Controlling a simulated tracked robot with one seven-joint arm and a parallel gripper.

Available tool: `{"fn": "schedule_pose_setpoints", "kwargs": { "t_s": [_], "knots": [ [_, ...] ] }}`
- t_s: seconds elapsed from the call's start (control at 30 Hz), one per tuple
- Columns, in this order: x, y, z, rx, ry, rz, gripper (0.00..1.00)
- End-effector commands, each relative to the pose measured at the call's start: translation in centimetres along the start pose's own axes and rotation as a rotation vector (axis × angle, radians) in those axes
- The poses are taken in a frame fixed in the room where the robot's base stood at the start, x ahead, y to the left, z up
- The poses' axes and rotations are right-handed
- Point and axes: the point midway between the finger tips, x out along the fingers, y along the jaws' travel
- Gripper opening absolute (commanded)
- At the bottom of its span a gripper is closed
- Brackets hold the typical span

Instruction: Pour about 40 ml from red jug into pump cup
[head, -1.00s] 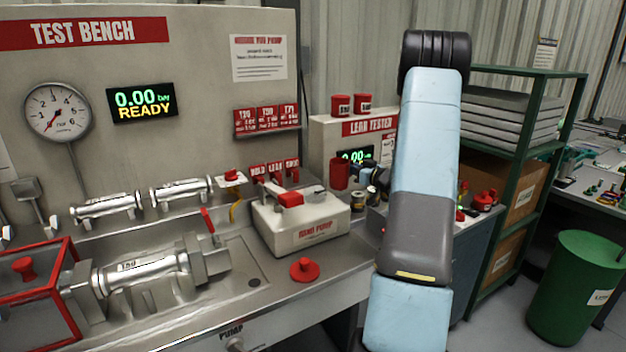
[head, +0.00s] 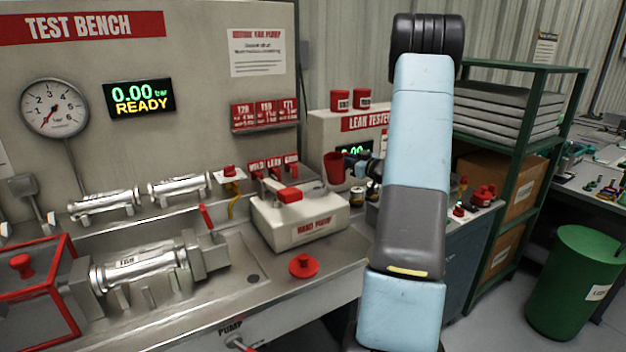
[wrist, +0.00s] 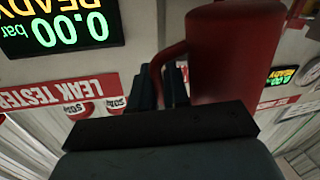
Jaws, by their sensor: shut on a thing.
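The red jug (head: 334,169) is in the air, above and behind the right end of the white hand pump (head: 318,228). In the wrist view the jug (wrist: 235,55) fills the upper right, and its handle sits between my dark fingers. My gripper (wrist: 168,85) is shut on that handle. In the head view my gripper (head: 357,166) is just right of the jug, partly hidden by my arm. The jug leans slightly in the head view; no stream shows. The pump cup is not clear; a small dark part shows on the pump's top right. The jug's contents are hidden.
A red cap (head: 303,265) lies on the bench before the pump. Small cans stand right of the jug.

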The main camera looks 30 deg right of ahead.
Motion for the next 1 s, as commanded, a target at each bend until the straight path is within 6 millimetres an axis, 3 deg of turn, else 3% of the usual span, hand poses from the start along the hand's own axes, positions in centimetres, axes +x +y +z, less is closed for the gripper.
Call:
{"fn": "schedule_pose_setpoints", "kwargs": {
  "t_s": [0.7, 1.0],
  "knots": [
    [0.2, -3.8, -8.2, -0.468, -0.018, 0.001, 0.00],
    [0.2, -4.7, -9.0, -0.614, -0.025, 0.001, 0.00]
  ]
}}
